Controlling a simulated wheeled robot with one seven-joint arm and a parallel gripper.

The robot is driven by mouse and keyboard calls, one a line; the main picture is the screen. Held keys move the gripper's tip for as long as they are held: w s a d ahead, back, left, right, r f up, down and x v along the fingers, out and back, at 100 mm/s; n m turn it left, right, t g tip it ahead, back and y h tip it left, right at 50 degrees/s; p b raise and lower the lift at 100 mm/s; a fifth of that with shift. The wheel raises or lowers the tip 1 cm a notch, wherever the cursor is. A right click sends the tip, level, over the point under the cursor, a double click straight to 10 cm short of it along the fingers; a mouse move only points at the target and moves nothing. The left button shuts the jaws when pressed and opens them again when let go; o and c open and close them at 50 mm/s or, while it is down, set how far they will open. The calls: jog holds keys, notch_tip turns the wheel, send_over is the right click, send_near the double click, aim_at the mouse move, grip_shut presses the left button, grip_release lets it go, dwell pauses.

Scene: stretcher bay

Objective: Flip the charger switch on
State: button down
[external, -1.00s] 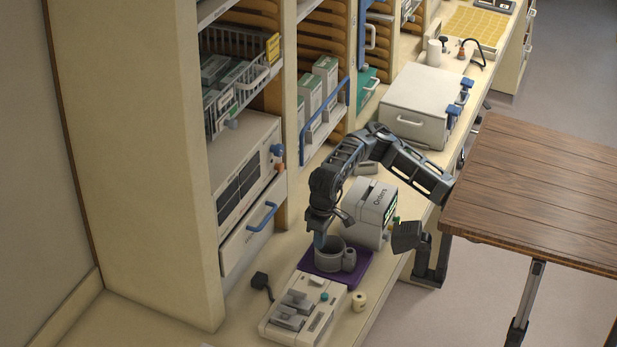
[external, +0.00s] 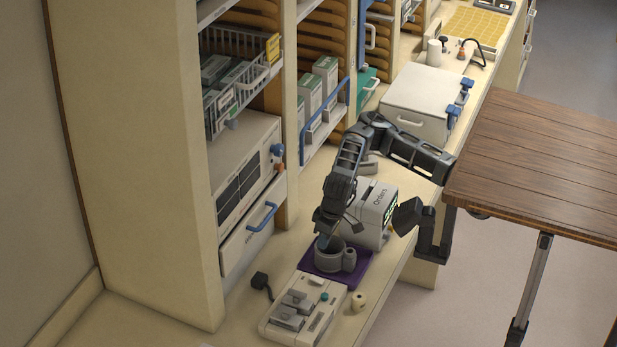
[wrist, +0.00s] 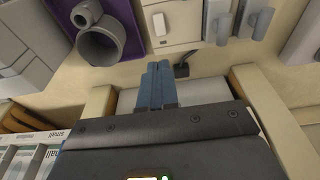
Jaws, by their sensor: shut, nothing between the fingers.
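The charger (external: 275,328) is a pale box at the front of the counter with grey units seated in its top. It shows in part at the top of the wrist view (wrist: 181,14). There, a small white rocker (wrist: 159,24) sits on its face, left of the grey units; I cannot tell whether it is on or off. My gripper (external: 322,241) is at the grey cup's rim in the external view, behind the charger. In the wrist view its blue fingers (wrist: 159,68) are together and empty, just short of the charger's edge in the picture, apart from the rocker.
A grey cup (external: 328,261) stands on a purple mat (external: 352,274) beside the charger. A black plug (external: 260,281) lies left of the charger, and a small cream roll (external: 358,301) stands right of it. The Orders box (external: 368,236) and shelving flank the arm.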

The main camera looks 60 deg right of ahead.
aim_at(313, 275)
jog(key=shift+s, duration=0.2)
jog(key=shift+f, duration=0.1)
jog(key=w+f, duration=0.1)
jog(key=f, duration=0.3)
jog(key=w+f+p, duration=0.1)
jog(key=f, duration=0.4)
jog(key=w+f, duration=0.1)
jog(key=f, duration=0.3)
jog(key=shift+f, duration=0.25)
